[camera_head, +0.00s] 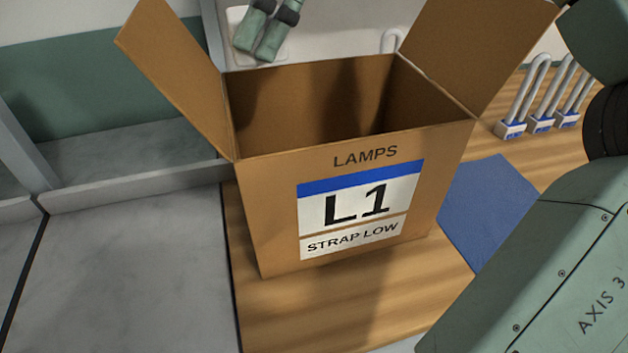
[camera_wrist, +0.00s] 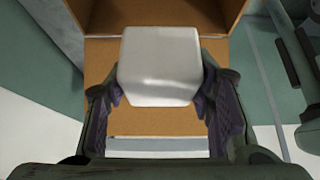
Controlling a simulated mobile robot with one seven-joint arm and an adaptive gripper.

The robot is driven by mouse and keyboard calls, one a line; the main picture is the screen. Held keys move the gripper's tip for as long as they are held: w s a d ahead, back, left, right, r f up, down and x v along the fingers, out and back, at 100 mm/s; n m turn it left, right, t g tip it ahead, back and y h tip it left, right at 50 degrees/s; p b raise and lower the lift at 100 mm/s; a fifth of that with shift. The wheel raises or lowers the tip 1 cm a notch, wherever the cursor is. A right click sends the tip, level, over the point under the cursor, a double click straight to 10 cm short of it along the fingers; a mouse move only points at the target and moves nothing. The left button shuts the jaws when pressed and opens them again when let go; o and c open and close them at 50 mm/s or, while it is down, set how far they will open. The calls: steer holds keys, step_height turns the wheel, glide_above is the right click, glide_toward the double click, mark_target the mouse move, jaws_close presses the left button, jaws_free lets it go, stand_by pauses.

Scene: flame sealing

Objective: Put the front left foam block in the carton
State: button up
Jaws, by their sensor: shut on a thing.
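The brown carton (camera_head: 280,200) stands upright on the wooden table, labelled "LAMPS L1 STRAP LOW". Its top is open, with flaps raised at left and right, and its visible inside looks empty. In the wrist view, my gripper (camera_wrist: 163,92) is shut on a pale grey-white foam block (camera_wrist: 160,65), with a finger on each side. Brown cardboard of the carton (camera_wrist: 105,60) shows behind the block. How high the block is above the carton is not clear. The head view shows neither the held block nor my fingertips.
Several U-shaped lamps (camera_head: 540,122) with white and blue bases stand at the right. A blue mat (camera_head: 488,208) lies beside the carton. A green and black object (camera_head: 265,28) is behind it. A grey surface (camera_head: 120,265) lies to the left.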

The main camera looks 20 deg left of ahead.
steer(key=shift+w+a, duration=0.1)
steer(key=shift+a, duration=0.1)
steer(key=shift+f, duration=0.35)
step_height(320, 180, down, 27)
steer(key=shift+f+p, duration=0.1)
steer(key=shift+p, duration=0.6)
steer(key=shift+f+b, duration=0.55)
steer(key=shift+f, duration=0.05)
steer(key=o, duration=0.9)
